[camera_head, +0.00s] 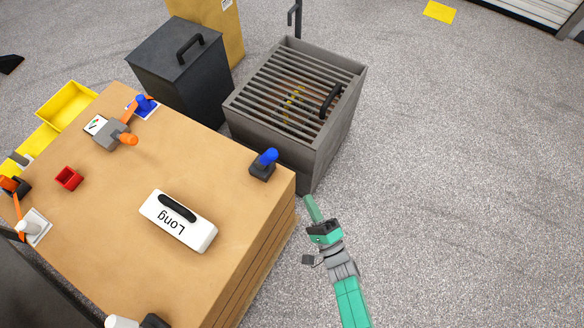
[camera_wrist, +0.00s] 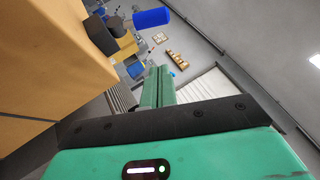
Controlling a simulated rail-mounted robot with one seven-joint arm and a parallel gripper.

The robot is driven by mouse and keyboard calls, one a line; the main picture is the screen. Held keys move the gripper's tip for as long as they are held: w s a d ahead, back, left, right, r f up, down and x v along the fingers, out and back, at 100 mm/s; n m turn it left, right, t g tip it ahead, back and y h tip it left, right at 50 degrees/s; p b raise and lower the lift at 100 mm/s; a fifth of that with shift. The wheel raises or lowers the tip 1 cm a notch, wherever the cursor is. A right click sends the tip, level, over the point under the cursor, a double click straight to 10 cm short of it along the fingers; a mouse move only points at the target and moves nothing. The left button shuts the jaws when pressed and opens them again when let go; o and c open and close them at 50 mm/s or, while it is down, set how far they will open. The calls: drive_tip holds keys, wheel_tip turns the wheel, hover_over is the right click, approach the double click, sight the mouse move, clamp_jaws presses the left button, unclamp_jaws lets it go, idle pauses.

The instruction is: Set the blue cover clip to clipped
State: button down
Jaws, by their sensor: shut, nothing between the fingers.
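A blue-handled part (camera_head: 268,157) on a dark base stands at the right corner of the wooden bench (camera_head: 215,160). In the wrist view a blue cylinder on a dark arm (camera_wrist: 152,17) sticks out from the tan block at upper left. Another blue piece (camera_head: 146,102) sits on a white plate at the bench's far edge. I cannot tell for sure which is the cover clip, or whether it is clipped. My green gripper (camera_head: 312,208) is shut and empty, just off the bench's right corner, apart from the blue handle. Its fingers also show in the wrist view (camera_wrist: 158,88).
A grey slatted bin (camera_head: 235,110) with a black handle stands behind the bench's right corner, close to my gripper. A dark lidded box (camera_head: 205,85) is beside it. A white case marked Long (camera_head: 205,238) lies on the bench. The floor at right is clear.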

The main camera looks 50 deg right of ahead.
sight(266, 159)
drive_tip(key=shift+s+f, duration=0.35)
drive_tip(key=shift+f, duration=0.15)
drive_tip(key=shift+a, duration=0.1)
drive_tip(key=shift+w+a+r+b+x, duration=0.15)
drive_tip(key=shift+a+b+x, duration=0.25)
drive_tip(key=shift+x, duration=1.75)
drive_tip(key=shift+w+a+b+x, duration=0.2)
drive_tip(key=shift+a+x, duration=0.3)
drive_tip(key=shift+x, duration=1.7)
drive_tip(key=shift+w+a+r+b+x, duration=0.1)
drive_tip(key=shift+a+b+x, duration=0.3)
drive_tip(key=shift+x, duration=1.75)
